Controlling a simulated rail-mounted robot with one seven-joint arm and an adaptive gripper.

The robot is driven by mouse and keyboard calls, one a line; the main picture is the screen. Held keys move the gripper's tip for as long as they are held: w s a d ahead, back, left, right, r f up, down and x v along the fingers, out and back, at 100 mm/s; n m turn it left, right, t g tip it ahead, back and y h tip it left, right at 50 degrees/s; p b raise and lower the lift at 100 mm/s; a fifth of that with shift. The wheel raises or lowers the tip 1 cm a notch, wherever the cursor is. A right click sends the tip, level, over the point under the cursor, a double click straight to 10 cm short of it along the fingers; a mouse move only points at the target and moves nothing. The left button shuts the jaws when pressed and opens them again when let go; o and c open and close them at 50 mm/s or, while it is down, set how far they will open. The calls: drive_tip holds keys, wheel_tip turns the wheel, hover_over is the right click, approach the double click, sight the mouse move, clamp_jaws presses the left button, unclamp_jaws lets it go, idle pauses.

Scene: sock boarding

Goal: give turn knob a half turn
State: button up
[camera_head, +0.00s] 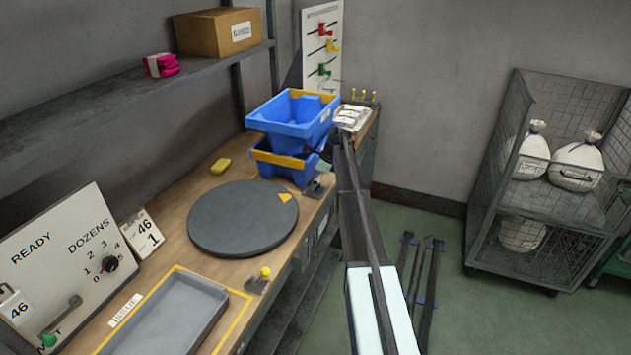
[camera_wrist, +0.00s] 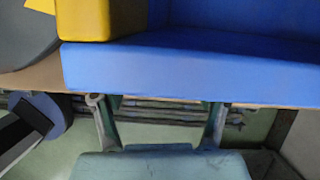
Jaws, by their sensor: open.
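The turn knob (camera_head: 109,264) is a small round black knob on the white panel (camera_head: 60,260) at the left of the head view. It sits below the word DOZENS, among printed numbers; its exact pointing is too small to tell. My gripper (camera_wrist: 160,103) is open in the wrist view, its two fingers wide apart with nothing held between them. The side of a blue bin fills the view just beyond the fingertips; contact cannot be told. My gripper is far from the knob, which is outside the wrist view.
Stacked blue bins (camera_head: 290,128) stand on the wooden bench, behind a dark round turntable (camera_head: 242,217). A grey tray (camera_head: 168,318) lies in front. A shelf (camera_head: 130,92) overhangs the bench.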

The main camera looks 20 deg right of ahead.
drive_tip(key=shift+w+a+f, duration=0.1)
drive_tip(key=shift+a+f, duration=0.05)
drive_tip(key=shift+f, duration=0.25)
drive_tip(key=c, duration=1.2)
drive_tip(key=shift+o, duration=0.2)
drive_tip(key=shift+w+n+g, duration=0.15)
drive_tip(key=shift+n+g, duration=0.25)
drive_tip(key=shift+n, duration=0.5)
drive_tip(key=shift+n+g+y+p, duration=0.35)
drive_tip(key=shift+n+g, duration=0.15)
drive_tip(key=shift+n, duration=1)
